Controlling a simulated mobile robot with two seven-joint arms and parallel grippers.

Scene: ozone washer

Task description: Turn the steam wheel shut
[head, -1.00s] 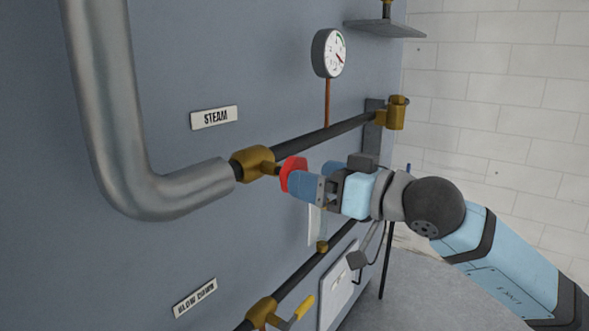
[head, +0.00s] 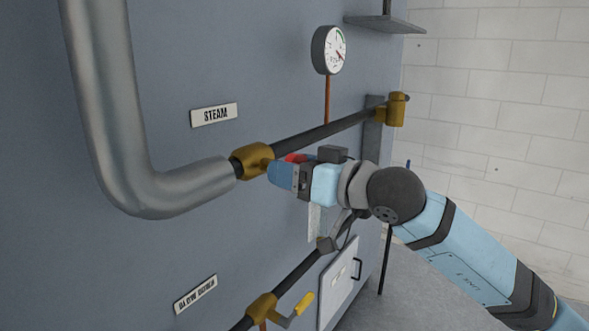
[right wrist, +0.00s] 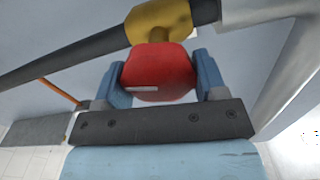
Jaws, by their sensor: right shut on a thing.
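The red steam wheel (right wrist: 158,72) sits on the brass steam valve (right wrist: 158,20), which is on the dark pipe under the STEAM label (head: 214,115). In the head view only a bit of the red wheel (head: 296,158) shows above my right gripper (head: 276,172). In the right wrist view my right gripper (right wrist: 160,78) has one blue finger on each side of the wheel and is shut on it. A pale mark shows on the wheel's face. The brass valve also shows in the head view (head: 252,160). My left gripper is not in view.
A thick silver pipe (head: 115,130) bends in at the left of the valve. A gauge (head: 329,50) stands above the dark pipe. Below is the blow down valve (head: 262,307) with a yellow handle (head: 304,302). Open floor lies at the lower right.

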